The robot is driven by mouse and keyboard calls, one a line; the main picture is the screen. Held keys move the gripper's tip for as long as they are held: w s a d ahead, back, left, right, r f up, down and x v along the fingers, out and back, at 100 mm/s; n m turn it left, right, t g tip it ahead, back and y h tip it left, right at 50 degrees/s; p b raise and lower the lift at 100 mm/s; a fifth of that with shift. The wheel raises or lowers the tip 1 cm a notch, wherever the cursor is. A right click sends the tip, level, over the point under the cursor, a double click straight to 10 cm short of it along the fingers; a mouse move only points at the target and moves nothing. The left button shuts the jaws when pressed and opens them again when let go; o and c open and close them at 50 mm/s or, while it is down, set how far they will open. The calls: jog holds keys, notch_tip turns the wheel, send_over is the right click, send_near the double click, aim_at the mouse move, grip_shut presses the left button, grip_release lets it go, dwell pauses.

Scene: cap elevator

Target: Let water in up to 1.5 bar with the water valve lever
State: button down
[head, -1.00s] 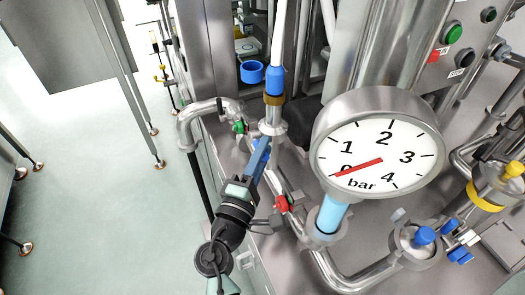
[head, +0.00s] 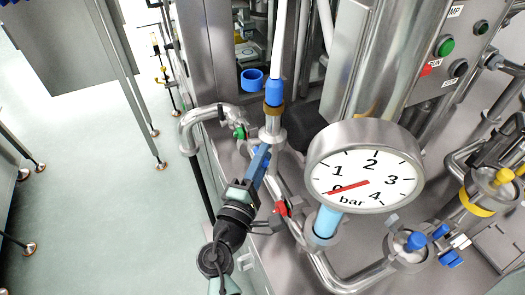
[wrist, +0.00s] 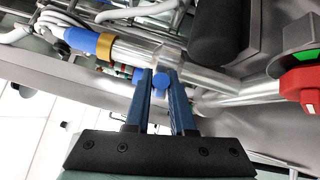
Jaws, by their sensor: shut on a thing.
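The round pressure gauge (head: 365,178) faces me in the head view, marked 0 to 4 bar. Its red needle (head: 349,187) lies across the 0 mark. My gripper (head: 262,152) reaches to the pipe joint below the blue and brass hose fitting (head: 273,95). In the wrist view, my gripper (wrist: 160,80) has its two blue fingers on either side of a small blue part (wrist: 160,90), which looks like the water valve lever. The gripper is shut on it, and the fingers hide much of it. The lever's angle cannot be told.
A red valve handle (head: 282,208) sits just right of my gripper, and a green one (head: 240,132) to its left. Steel pipes crowd the area. The floor at the left is open.

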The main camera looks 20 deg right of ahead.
jog(key=shift+w+r+n+g+y+p, duration=0.15)
jog(key=shift+r+n+g+y+p, duration=0.8)
jog(key=shift+p, duration=2.95)
jog(key=p, duration=0.3)
jog(key=shift+w+r+n+g, duration=0.1)
jog(key=shift+r+n+g, duration=0.15)
jog(key=shift+n, duration=0.1)
jog(key=shift+p, duration=0.3)
jog(key=shift+f+p, duration=0.15)
jog(key=shift+p, duration=0.2)
jog(key=c, duration=0.8)
grip_release()
jog(key=shift+o, duration=0.2)
jog(key=shift+a, duration=0.1)
jog(key=b+v, duration=0.1)
jog(key=v, duration=1.2)
jog(key=shift+r+b, duration=0.25)
jog(key=shift+b, duration=0.15)
jog(key=shift+w, duration=0.2)
